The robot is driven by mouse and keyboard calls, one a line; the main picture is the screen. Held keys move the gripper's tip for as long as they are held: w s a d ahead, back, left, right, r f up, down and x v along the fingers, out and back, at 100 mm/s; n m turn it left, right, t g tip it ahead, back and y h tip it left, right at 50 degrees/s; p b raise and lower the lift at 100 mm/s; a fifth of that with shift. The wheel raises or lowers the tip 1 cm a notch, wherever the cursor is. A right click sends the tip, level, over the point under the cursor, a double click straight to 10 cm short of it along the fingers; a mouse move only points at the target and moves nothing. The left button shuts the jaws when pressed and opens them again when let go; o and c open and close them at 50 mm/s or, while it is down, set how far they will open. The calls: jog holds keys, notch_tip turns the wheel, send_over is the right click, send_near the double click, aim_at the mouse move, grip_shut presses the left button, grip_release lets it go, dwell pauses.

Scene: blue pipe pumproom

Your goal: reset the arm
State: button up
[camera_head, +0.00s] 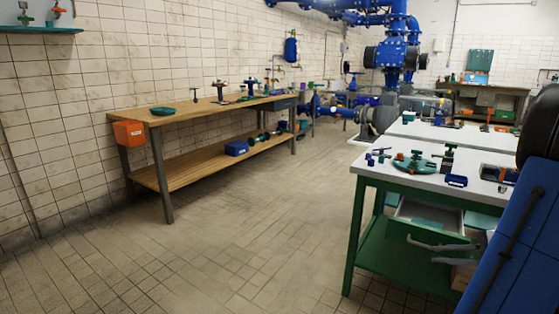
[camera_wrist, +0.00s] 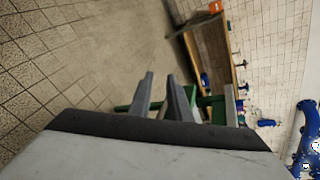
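My gripper (camera_wrist: 160,85) shows in the wrist view. Its two grey fingers stand apart with a gap between them, and I see nothing held in the gap. The wrist view is turned on its side. Green parts that look like table framing (camera_wrist: 215,108) show behind the fingers, and the tiled floor is to the left. My gripper cannot be made out in the head view.
A white-topped green table (camera_head: 370,172) with an open drawer (camera_head: 432,232) stands at right. It carries a teal tray (camera_head: 415,163) and a blue bin (camera_head: 456,181). A wooden workbench (camera_head: 150,117) with an orange bin (camera_head: 129,132) lines the left wall. Floor between is clear.

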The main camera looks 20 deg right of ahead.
jog(key=w+a+r+n+g, duration=0.2)
jog(key=a+n+g, duration=0.5)
jog(key=a, duration=1.4)
jog(key=s+a+r+n+t+h, duration=0.1)
jog(key=s+a+r+n+h, duration=0.2)
jog(key=s+a+n+h, duration=0.5)
jog(key=s+a+n, duration=0.2)
jog(key=a, duration=0.4)
jog(key=shift+s+a, duration=0.2)
jog(key=shift+s, duration=0.1)
jog(key=shift+d, duration=0.1)
